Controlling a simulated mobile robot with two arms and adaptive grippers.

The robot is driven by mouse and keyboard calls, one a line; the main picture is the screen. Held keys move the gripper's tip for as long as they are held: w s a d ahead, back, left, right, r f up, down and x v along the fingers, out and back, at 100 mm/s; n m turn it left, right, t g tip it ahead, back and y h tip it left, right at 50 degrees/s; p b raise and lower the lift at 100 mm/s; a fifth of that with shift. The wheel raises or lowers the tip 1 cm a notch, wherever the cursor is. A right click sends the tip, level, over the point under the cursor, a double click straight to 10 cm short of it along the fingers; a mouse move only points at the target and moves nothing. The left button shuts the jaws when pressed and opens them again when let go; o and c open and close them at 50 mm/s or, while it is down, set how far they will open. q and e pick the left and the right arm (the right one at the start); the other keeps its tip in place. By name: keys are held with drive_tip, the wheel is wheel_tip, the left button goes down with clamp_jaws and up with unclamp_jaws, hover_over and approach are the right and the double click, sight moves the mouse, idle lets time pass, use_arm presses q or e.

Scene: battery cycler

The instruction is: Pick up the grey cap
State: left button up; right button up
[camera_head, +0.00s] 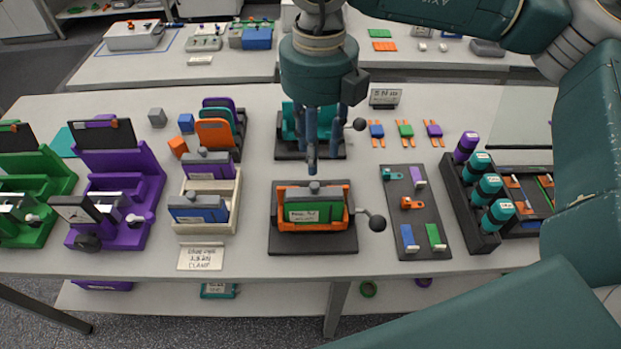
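A grey cap (315,189) with a small knob sits on top of the green cell (308,211) in the orange clamp fixture (282,220), at the middle of the table. My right gripper (312,160) points straight down just above this cap in the picture. It does not visibly hold the cap. Whether its dark fingers are open or shut is unclear against the teal fixture behind. Similar grey caps top the purple cell (209,156) and the blue cell (200,200) in the cream rack. My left gripper is not in view.
A ball-ended lever (377,223) sticks out right of the orange fixture. A teal fixture (290,125) stands behind it. A grey tool board (408,200) and several teal and purple bottles (488,188) are to the right. Green and purple fixtures (118,190) stand left.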

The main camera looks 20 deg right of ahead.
sight(315, 185)
drive_tip(key=f, duration=0.1)
drive_tip(key=s+f, duration=0.1)
drive_tip(key=shift+f+p, duration=0.35)
drive_tip(key=shift+f, duration=0.3)
drive_tip(key=f+p, duration=0.2)
drive_tip(key=f, duration=0.1)
drive_tip(key=f+p, duration=0.1)
drive_tip(key=shift+w+a+f, duration=0.25)
drive_tip(key=shift+f, duration=0.25)
drive_tip(key=shift+c, duration=1.3)
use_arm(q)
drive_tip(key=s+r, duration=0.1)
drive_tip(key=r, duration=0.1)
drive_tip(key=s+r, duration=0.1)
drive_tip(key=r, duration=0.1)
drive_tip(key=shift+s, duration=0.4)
use_arm(e)
clamp_jaws()
